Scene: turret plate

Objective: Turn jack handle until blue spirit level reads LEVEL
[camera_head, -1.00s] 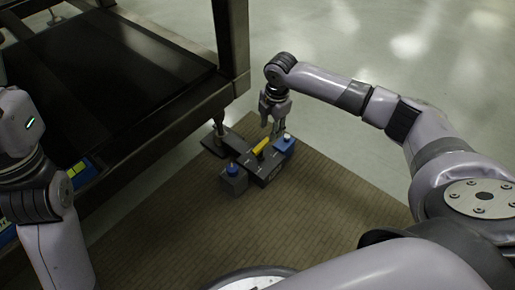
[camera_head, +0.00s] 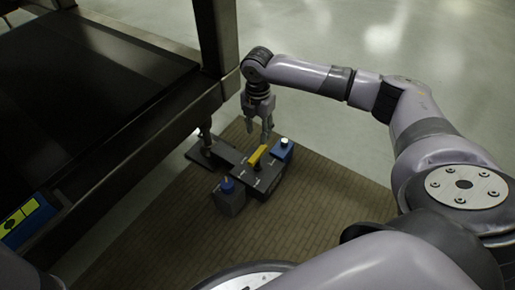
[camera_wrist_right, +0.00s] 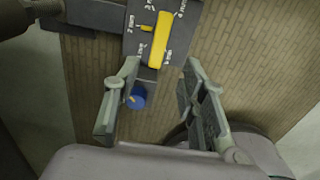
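The yellow jack handle (camera_head: 257,156) lies on top of a dark grey box with white markings (camera_head: 268,178), by the turret plate's corner. It also shows in the right wrist view (camera_wrist_right: 158,42), near the top. My right gripper (camera_head: 257,136) hangs just behind and above the handle, fingers down. My left gripper is out of view.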

